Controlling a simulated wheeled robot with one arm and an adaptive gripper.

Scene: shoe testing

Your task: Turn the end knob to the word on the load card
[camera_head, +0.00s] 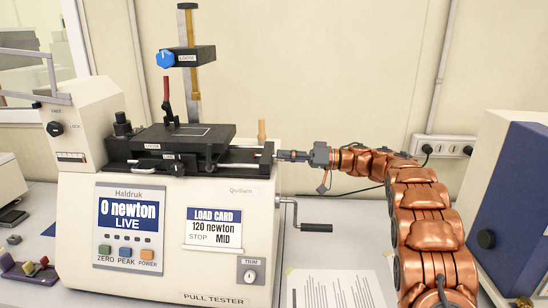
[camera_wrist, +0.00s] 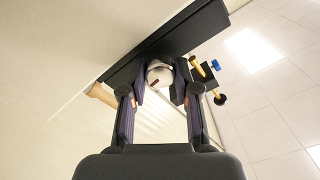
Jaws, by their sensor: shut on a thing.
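The pull tester (camera_head: 165,245) stands on the bench in the head view. Its load card (camera_head: 214,228) reads "120 newton" and "STOP MID". Its display (camera_head: 127,214) reads "0 newton LIVE". My gripper (camera_head: 281,155) reaches in from the right to the right end of the tester's stage. In the wrist view my gripper (camera_wrist: 160,88) is shut on the end knob (camera_wrist: 160,74), a pale round knob with a small dark red mark, one finger on each side. In the head view the knob is mostly hidden at the fingertips, and no word at it can be read.
A black crank handle (camera_head: 315,227) sticks out below my gripper. A wooden peg (camera_head: 262,131) stands just behind the stage end. A column with a blue knob (camera_head: 166,59) rises behind. A blue-and-white box (camera_head: 510,205) stands right of my arm. A printed sheet (camera_head: 333,289) lies in front.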

